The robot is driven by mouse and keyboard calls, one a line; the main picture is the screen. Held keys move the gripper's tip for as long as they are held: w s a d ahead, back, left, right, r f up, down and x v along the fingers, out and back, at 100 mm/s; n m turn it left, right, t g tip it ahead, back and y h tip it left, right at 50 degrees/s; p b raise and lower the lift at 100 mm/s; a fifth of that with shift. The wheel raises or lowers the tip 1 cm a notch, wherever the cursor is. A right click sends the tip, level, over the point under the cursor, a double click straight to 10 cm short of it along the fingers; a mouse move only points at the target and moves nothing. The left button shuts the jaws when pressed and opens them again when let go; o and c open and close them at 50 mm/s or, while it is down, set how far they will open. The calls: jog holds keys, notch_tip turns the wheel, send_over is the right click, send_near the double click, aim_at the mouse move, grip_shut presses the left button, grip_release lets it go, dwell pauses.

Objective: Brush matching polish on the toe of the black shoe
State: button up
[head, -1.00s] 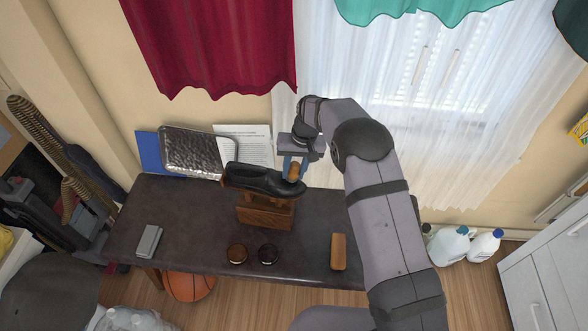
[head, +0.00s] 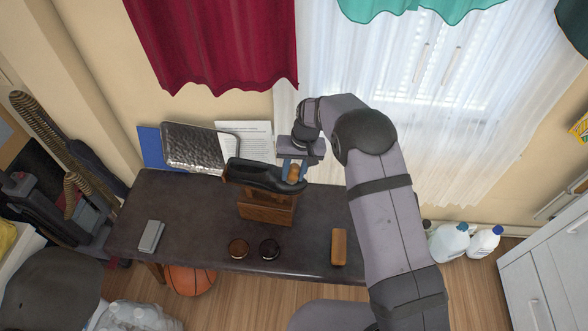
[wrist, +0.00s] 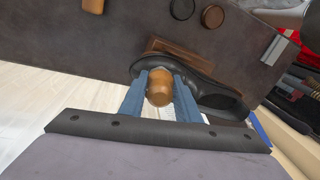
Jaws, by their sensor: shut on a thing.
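The black shoe (head: 262,176) rests on a wooden stand (head: 266,209) on the dark table, its toe end to the right. My gripper (head: 292,172) is at the toe end, its blue fingers shut on a small wooden-handled brush (head: 294,173). In the wrist view the brush's rounded handle (wrist: 159,88) sits between the fingers, over the toe of the shoe (wrist: 220,101). The bristle end is hidden, so I cannot tell whether it touches the leather. Two round polish tins stand at the table's front: a brown one (head: 238,249) and a black one (head: 269,249).
A wooden block brush (head: 339,247) lies at the front right of the table (head: 180,225). A grey block (head: 151,236) lies at the left. A silver textured panel (head: 195,148) and a white sheet (head: 250,138) stand behind the shoe.

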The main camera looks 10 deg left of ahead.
jog(key=shift+s, duration=0.15)
jog(key=shift+w, duration=0.75)
jog(key=shift+w+d, duration=0.1)
jog(key=shift+w+b, duration=0.3)
jog(key=shift+w, duration=0.3)
jog(key=shift+s, duration=0.1)
jog(key=shift+s+f, duration=0.1)
jog(key=shift+s, duration=0.6)
jog(key=shift+s, duration=0.1)
jog(key=shift+s+p, duration=0.55)
jog(key=shift+s, duration=0.1)
